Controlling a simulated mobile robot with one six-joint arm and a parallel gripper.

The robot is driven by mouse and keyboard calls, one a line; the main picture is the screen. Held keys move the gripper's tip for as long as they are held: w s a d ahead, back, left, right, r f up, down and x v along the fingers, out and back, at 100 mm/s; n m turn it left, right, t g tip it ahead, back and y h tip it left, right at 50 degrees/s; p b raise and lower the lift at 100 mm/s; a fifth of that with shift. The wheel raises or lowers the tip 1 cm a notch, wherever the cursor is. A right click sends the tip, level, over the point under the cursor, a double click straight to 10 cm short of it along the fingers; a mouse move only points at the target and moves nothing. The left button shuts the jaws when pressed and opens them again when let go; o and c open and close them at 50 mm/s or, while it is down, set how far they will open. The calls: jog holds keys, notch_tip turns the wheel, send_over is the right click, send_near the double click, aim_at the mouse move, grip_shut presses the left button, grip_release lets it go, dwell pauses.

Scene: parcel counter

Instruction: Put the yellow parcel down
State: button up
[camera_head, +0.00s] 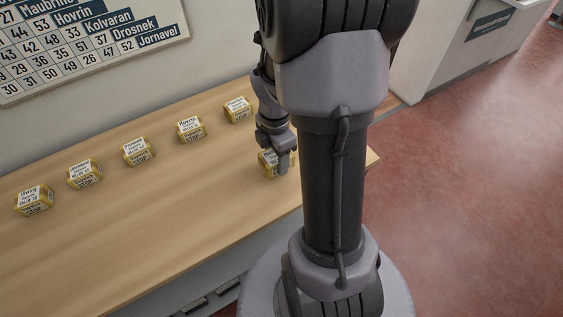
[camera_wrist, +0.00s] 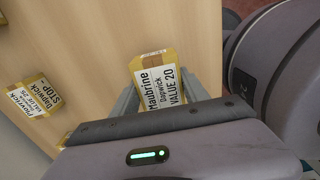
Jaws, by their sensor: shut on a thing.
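The yellow parcel (camera_head: 266,160) is between the fingers of my gripper (camera_head: 277,166), near the right end of the wooden counter (camera_head: 150,228). The gripper partly covers it in the head view. In the wrist view the parcel (camera_wrist: 160,83) has a white label reading "Maubrine", "Dapwick", "VALUE 20". My gripper (camera_wrist: 160,98) is shut on its two sides. I cannot tell whether its underside touches the counter or is a little above it.
Several similar yellow parcels stand in a row along the counter, from the far left (camera_head: 34,201) to the back right (camera_head: 238,110). Bare counter lies in front of the row. A board of names and numbers (camera_head: 85,45) hangs on the wall. Red floor (camera_head: 460,200) lies right.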

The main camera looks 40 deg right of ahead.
jog(key=shift+w+d+f, duration=0.15)
jog(key=shift+d, duration=0.6)
jog(key=shift+d+f+b, duration=0.2)
jog(key=shift+f+b, duration=0.85)
jog(key=shift+f, duration=0.6)
jog(key=shift+f, duration=0.2)
jog(key=o, duration=1.5)
jog(key=shift+r, duration=0.1)
